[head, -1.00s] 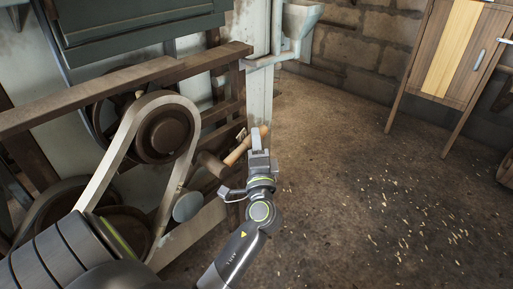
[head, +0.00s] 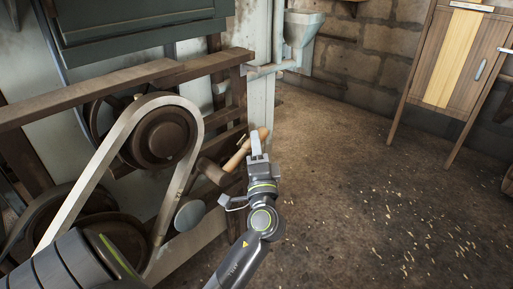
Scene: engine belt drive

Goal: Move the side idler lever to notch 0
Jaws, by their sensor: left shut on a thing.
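The side idler lever appears to be the piece with the pale wooden handle (head: 238,159) and dark brown end (head: 212,172), to the right of the belt. My left gripper (head: 257,142) is at the upper right end of the handle, shut on it; its fingers hide part of the handle. The belt (head: 101,173) runs round a dark upper pulley (head: 162,138) and down towards a lower pulley (head: 118,235). I cannot make out any notch or notch number. My right gripper is not in view.
A wooden frame rail (head: 120,88) crosses above the pulleys. A grey round disc (head: 190,214) stands beside the belt's right run. A pale green hopper (head: 302,35) is behind.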

